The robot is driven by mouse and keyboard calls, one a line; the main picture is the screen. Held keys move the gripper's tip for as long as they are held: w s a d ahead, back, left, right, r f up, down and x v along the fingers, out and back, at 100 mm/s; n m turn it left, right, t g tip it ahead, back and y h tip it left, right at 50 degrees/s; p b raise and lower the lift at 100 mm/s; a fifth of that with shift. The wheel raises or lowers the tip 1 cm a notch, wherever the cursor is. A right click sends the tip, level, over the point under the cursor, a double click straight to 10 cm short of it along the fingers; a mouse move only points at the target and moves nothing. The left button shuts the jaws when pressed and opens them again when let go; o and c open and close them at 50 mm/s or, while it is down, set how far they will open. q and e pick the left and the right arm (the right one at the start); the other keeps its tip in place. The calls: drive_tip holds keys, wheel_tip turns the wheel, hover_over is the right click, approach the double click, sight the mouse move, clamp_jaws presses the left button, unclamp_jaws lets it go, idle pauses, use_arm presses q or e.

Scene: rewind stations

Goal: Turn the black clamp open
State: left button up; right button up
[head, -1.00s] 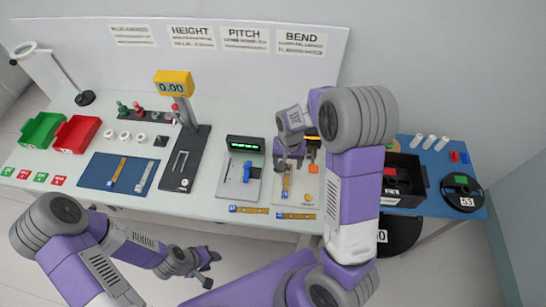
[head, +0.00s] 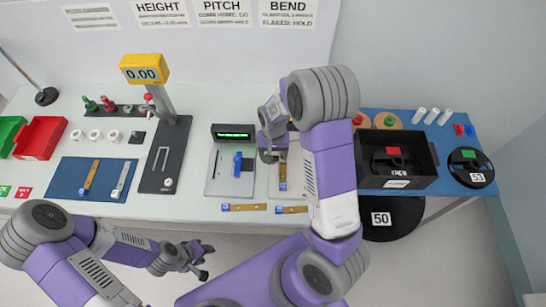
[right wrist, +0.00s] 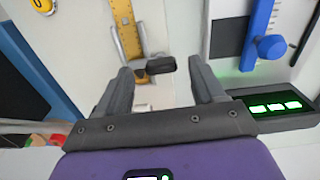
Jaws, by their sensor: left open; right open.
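The black clamp (right wrist: 155,66) shows in the right wrist view as a small dark block across a yellow strip (right wrist: 128,28) on a pale plate. In the head view the clamp cannot be made out behind my right arm. My right gripper (right wrist: 161,72) is open, with one finger on each side of the clamp in the picture; I cannot tell whether they touch it. In the head view this gripper (head: 270,152) is over the back of the pale station plate (head: 273,182). My left gripper (head: 205,262) is open and empty in front of the bench.
Left of the plate stands a station with a blue slider (head: 238,165) and a green-lit display (head: 233,133). Yellow strips (head: 244,207) lie at the bench's front edge. A black bin (head: 415,160) stands on the blue table at right.

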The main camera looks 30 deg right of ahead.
drive_tip(key=shift+f, duration=1.1)
drive_tip(key=c, duration=1.1)
drive_tip(key=shift+o, duration=0.2)
